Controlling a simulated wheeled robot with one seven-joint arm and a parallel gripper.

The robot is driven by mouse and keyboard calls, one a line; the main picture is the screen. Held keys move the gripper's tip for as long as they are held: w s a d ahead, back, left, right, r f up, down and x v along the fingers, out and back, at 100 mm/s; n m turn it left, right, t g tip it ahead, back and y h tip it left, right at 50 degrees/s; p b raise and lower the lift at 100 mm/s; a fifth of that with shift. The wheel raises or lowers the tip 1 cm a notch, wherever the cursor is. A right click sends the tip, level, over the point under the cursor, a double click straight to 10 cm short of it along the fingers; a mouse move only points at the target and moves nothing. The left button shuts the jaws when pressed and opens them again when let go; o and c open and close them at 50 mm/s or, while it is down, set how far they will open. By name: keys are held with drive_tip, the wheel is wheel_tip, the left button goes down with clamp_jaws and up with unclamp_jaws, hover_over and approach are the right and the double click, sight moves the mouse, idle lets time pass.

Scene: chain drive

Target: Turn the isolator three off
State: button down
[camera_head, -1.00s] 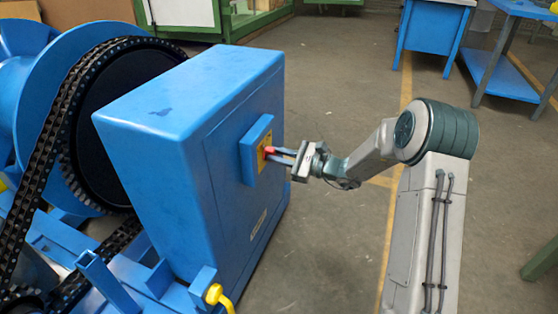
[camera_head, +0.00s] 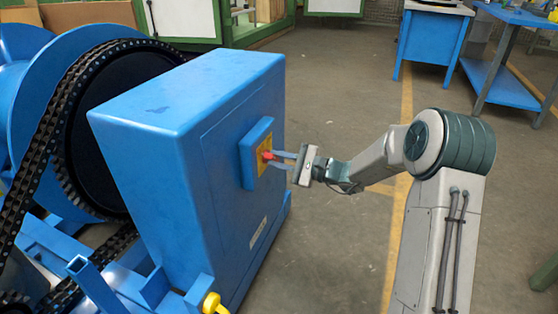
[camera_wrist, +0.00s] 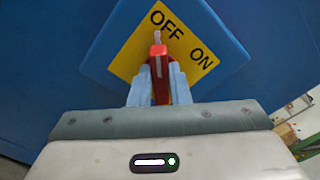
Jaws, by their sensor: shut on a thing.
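The isolator is a red handle (camera_wrist: 158,70) on a yellow plate (camera_wrist: 136,65) marked OFF and ON, mounted on a blue block. In the wrist view the plate is tilted, and the handle's tip points up at the OFF lettering; ON is to the right. My gripper (camera_wrist: 159,77) is shut on the handle, one grey finger on each side. In the head view the red handle (camera_head: 267,155) shows at the side of the large blue box (camera_head: 150,100), with my gripper (camera_head: 277,160) reaching it from the right. No isolator number is readable.
A black chain (camera_head: 52,120) runs round a dark wheel left of the box. A yellow knob (camera_head: 213,303) stands at the box's lower front. Blue tables (camera_head: 430,45) stand at the back right.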

drive_tip(key=c, duration=1.4)
unclamp_jaws()
drive_tip(key=shift+o, duration=0.2)
drive_tip(key=p+v, duration=0.4)
drive_tip(key=v, duration=1)
drive_tip(key=shift+a, duration=0.1)
